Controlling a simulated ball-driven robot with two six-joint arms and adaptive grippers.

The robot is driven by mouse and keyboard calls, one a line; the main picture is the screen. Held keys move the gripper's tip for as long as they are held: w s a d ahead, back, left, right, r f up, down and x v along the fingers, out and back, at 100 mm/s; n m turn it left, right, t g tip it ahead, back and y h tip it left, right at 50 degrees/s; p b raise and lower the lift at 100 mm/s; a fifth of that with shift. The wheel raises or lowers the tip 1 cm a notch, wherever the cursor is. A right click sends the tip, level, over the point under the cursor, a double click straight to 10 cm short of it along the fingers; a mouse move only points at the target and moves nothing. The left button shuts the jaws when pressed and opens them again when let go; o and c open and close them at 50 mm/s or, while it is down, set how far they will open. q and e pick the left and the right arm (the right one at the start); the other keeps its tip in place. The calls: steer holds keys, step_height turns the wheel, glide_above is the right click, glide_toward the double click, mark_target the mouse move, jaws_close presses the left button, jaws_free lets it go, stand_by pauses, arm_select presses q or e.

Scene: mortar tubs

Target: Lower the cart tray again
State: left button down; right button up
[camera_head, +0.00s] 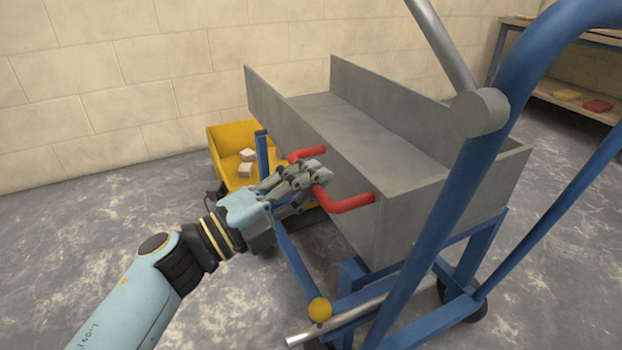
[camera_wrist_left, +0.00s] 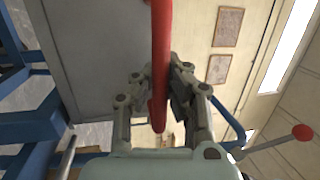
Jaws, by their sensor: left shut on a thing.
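The grey cart tray (camera_head: 400,150) is a long open trough on a blue frame (camera_head: 455,185). It sits tilted in the head view. A red handle (camera_head: 350,203) sticks out from its near side wall. My left gripper (camera_head: 318,176) is shut on the red handle, and its fingers hide the handle's middle. In the left wrist view the handle (camera_wrist_left: 161,60) runs between the two fingers, with the grey tray wall (camera_wrist_left: 105,50) behind it. My right gripper is in neither view.
A yellow tub (camera_head: 228,140) with pale blocks (camera_head: 246,162) stands behind the tray's left end. A metal bar (camera_head: 340,322) and a yellow knob (camera_head: 320,309) are low on the cart. A shelf (camera_head: 570,100) stands at the back right. Floor at the left is clear.

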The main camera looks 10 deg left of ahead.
arm_select(q)
steer(key=c, duration=1.5)
jaws_free()
steer(key=shift+s+a+f, duration=0.1)
steer(key=shift+s+f, duration=0.15)
steer(key=shift+f, duration=0.4)
steer(key=shift+o, duration=1.1)
steer(key=shift+r, duration=0.2)
steer(key=v, duration=1.2)
